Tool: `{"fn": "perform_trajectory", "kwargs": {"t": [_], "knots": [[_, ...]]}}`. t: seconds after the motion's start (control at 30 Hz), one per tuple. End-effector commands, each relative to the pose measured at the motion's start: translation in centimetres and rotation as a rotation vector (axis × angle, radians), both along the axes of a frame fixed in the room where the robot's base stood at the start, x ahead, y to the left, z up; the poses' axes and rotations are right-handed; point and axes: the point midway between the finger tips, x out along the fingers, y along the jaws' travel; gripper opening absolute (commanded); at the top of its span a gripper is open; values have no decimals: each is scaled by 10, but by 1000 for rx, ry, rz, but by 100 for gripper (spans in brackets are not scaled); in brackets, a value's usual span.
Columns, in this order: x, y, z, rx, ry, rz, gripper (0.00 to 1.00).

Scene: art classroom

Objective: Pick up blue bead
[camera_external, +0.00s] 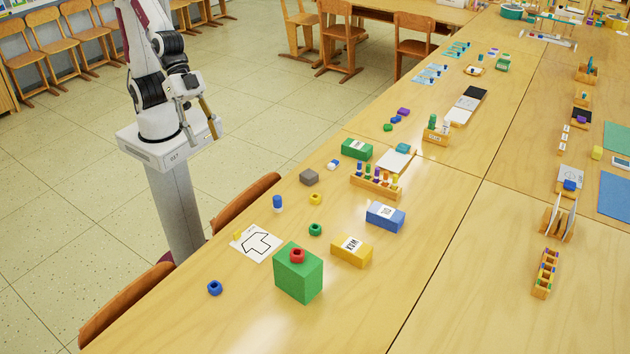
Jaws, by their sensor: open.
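A blue bead (215,288), ring-shaped with a dark hole, lies on the wooden table (190,325) near its front left edge. It stands apart from the other objects. My gripper (204,138) hangs beside my base, off the table's edge, far behind the bead. Its fingers point down and are apart, with nothing between them.
A tall green block (298,278) with a red bead (297,255) on top stands right of the blue bead. A drawing card (257,243), green bead (315,229), yellow box (351,251) and blue box (385,217) are nearby. Chairs (245,203) line the edge.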

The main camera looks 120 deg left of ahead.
Motion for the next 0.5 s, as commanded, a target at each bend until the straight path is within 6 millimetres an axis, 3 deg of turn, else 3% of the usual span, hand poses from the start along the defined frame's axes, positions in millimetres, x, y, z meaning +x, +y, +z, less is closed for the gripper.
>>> {"fn": "perform_trajectory", "kwargs": {"t": [0.5], "knots": [[66,-69,-53,-51,-77,18,44]]}}
